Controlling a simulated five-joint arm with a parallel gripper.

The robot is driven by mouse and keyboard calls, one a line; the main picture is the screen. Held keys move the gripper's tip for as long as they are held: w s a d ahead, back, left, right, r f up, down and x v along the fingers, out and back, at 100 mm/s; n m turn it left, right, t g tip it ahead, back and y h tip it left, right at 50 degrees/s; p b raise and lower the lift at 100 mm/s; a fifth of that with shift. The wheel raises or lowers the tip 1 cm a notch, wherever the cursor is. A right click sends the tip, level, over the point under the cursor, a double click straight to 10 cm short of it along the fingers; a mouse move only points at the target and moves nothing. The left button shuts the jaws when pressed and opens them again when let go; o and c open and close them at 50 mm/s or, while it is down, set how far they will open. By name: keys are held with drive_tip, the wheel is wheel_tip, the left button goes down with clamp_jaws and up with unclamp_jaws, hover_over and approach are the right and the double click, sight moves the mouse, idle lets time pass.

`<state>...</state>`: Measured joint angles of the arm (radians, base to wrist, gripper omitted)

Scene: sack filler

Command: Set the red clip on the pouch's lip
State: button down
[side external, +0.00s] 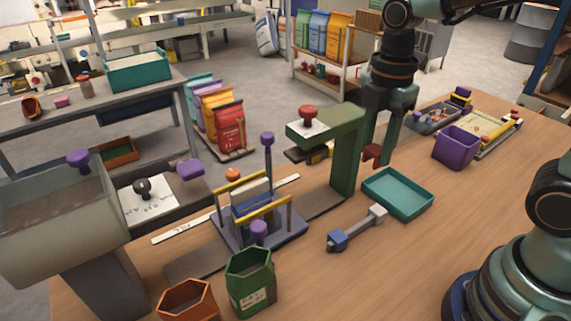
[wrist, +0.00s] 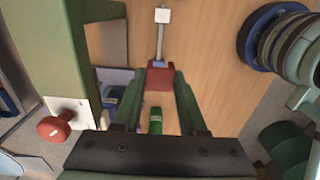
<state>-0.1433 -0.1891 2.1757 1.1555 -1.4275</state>
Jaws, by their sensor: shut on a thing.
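My gripper (side external: 380,135) hangs fingers-down just right of the green C-shaped press. It is shut on the small red clip (side external: 372,153), held above the table near the teal tray. In the wrist view the red clip (wrist: 158,79) sits between the two fingertips (wrist: 160,88). What looks like the pouch, a pale upright piece (side external: 247,192), stands between yellow rails in a grey-blue holder (side external: 262,235), to the left of the press and apart from the clip. Its lip is too small to make out clearly.
The green press (side external: 347,150) with its red knob (side external: 309,114) stands between my gripper and the holder. A teal tray (side external: 420,212), a blue-and-white-ended bar (side external: 358,228) and a purple bin (side external: 456,148) lie nearby. Green (side external: 250,284) and orange (side external: 187,303) bins stand in front.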

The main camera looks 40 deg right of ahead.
wheel_tip(320, 180, up, 12)
hover_over(250, 186)
drive_tip(key=shift+f, duration=7.95)
drive_tip(key=shift+f, duration=0.25)
drive_tip(key=shift+f, duration=1.1)
